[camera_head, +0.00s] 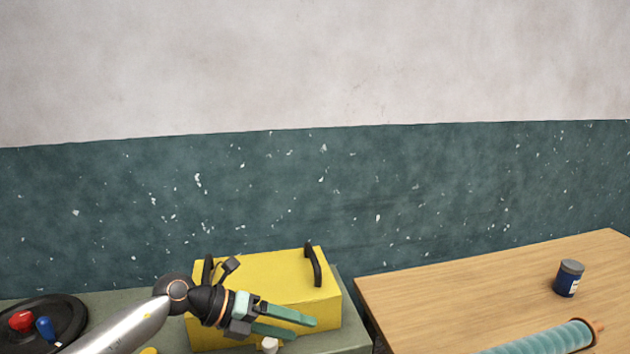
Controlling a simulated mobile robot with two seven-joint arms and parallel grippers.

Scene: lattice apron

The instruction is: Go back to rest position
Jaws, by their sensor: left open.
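My left gripper (296,324) shows low in the head view, its arm coming in from the lower left. Its two green fingers are apart, with nothing seen between them. It is in front of a yellow box (265,272) with two black handles, and it hides part of the box's front. Whether it touches the box I cannot tell. A small white object (270,344) shows just below the fingers. My right gripper is not in the view.
The box stands on a grey-green surface (352,330). A black round tray (72,309) with red and blue items is at left. Across a gap, a wooden table (450,290) holds a dark blue jar (569,279) and a ribbed teal cylinder (545,341). A wall rises behind.

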